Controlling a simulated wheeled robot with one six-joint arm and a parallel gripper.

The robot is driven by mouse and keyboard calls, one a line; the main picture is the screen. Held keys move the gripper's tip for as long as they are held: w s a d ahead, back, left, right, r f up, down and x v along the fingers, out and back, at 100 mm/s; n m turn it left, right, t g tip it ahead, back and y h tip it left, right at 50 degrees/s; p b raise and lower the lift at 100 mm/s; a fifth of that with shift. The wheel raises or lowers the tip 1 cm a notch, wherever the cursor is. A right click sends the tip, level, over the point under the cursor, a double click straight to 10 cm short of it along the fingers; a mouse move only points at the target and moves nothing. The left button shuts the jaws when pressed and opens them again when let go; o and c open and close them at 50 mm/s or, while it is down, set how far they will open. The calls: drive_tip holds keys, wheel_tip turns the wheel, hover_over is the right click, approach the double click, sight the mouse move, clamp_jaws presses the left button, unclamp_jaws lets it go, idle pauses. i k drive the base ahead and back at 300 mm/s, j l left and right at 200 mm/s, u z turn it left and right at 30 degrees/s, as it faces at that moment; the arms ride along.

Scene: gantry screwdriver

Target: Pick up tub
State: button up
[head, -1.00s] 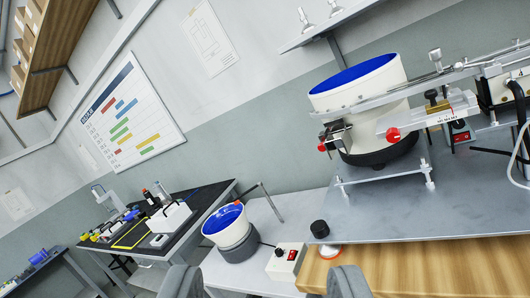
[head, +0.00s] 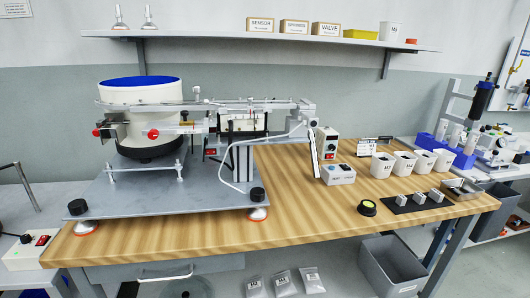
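Several white tubs with dark labels stand in a row on the right part of the wooden bench. They are the leftmost tub (head: 383,166), a second (head: 404,164), a third (head: 424,162) and the rightmost (head: 443,160). Another white tub (head: 390,32) stands on the wall shelf. The frames do not show which of them is the task's tub. The tubs on the bench stand upright. My gripper is not visible in the current view, so its opening and its distance from the tubs cannot be seen.
A bowl feeder (head: 140,115) with a rail stands on a grey plate at the left of the bench (head: 300,225). A grey bin (head: 390,270) sits below.

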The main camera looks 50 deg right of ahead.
sight(382, 165)
drive_tip(key=z, duration=2.05)
drive_tip(key=u, duration=1.55)
drive_tip(key=z, duration=1.55)
drive_tip(key=i+j+z, duration=0.1)
drive_tip(key=i, duration=0.3)
drive_tip(key=j, duration=0.1)
